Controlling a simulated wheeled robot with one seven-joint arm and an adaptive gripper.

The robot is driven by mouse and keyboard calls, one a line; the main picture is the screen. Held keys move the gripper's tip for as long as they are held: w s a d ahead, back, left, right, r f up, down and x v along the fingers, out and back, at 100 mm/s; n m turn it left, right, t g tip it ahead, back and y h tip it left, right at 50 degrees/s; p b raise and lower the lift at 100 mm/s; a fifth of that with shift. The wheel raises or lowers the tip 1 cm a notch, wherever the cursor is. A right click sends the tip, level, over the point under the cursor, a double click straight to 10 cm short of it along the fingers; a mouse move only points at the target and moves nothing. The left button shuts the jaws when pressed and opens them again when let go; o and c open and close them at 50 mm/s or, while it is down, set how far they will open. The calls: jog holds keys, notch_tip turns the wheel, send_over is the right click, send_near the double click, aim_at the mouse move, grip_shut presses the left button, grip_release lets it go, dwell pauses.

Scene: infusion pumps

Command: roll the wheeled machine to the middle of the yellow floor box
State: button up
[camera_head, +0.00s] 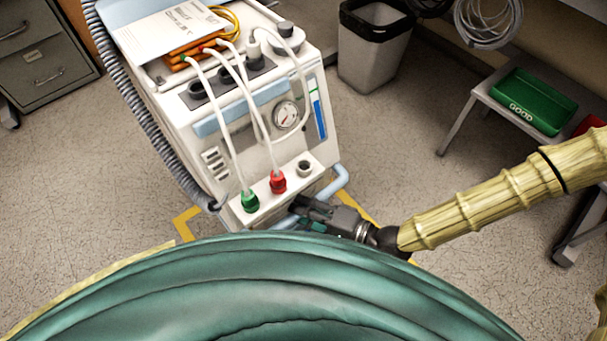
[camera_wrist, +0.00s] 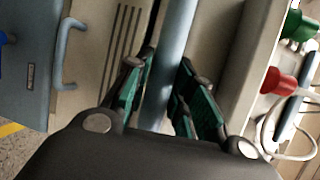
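The wheeled machine (camera_head: 235,125) is a pale box with blue trim, a round gauge, and green and red hose connectors on its front. It stands tilted in the head view, its lower part hidden by my body. Yellow tape of the floor box (camera_head: 184,224) shows at its lower left and right; the rest is hidden. My gripper (camera_head: 298,206) is at the machine's lower front. In the wrist view its fingers (camera_wrist: 168,75) lie on both sides of a light blue handle bar (camera_wrist: 174,40), with little or no gap, and appear shut on it. The machine's wheels are hidden.
A grey bin (camera_head: 372,55) stands behind the machine to the right. A small table (camera_head: 480,88) with a green tray (camera_head: 533,101) is at the right. A drawer cabinet (camera_head: 45,60) is at the upper left. Open floor lies left and right of the machine.

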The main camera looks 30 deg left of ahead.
jog(key=o, duration=0.3)
jog(key=shift+o, duration=0.2)
jog(key=d+r, duration=0.2)
jog(key=d, duration=1)
jog(key=shift+w+a+r, duration=0.1)
jog(key=shift+r, duration=0.1)
